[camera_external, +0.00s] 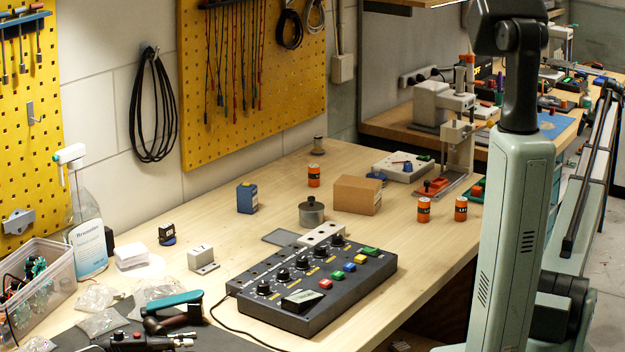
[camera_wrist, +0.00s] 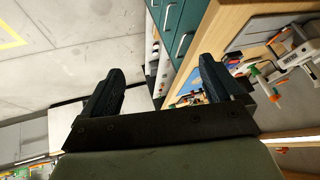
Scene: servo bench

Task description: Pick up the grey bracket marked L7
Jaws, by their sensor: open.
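A small light grey L-shaped bracket (camera_external: 203,260) stands on the wooden bench, left of the dark control box. A mark shows on its upright face but is too small to read. A pale block with holes (camera_external: 321,235) lies at the back edge of the control box; I cannot tell whether it is also a bracket. My gripper (camera_wrist: 163,72) is open and empty in the wrist view, its two dark fingers wide apart. It points at the floor and the bench side, away from the bracket. The external view shows my arm at the right, but not my gripper.
The control box (camera_external: 318,285) with knobs and coloured buttons stands right of the bracket. A blue box (camera_external: 247,198), a lidded metal pot (camera_external: 311,213), a cardboard box (camera_external: 358,195) and orange cans (camera_external: 424,210) stand behind. Plastic bags (camera_external: 155,290) lie left. Bare wood surrounds the bracket's back.

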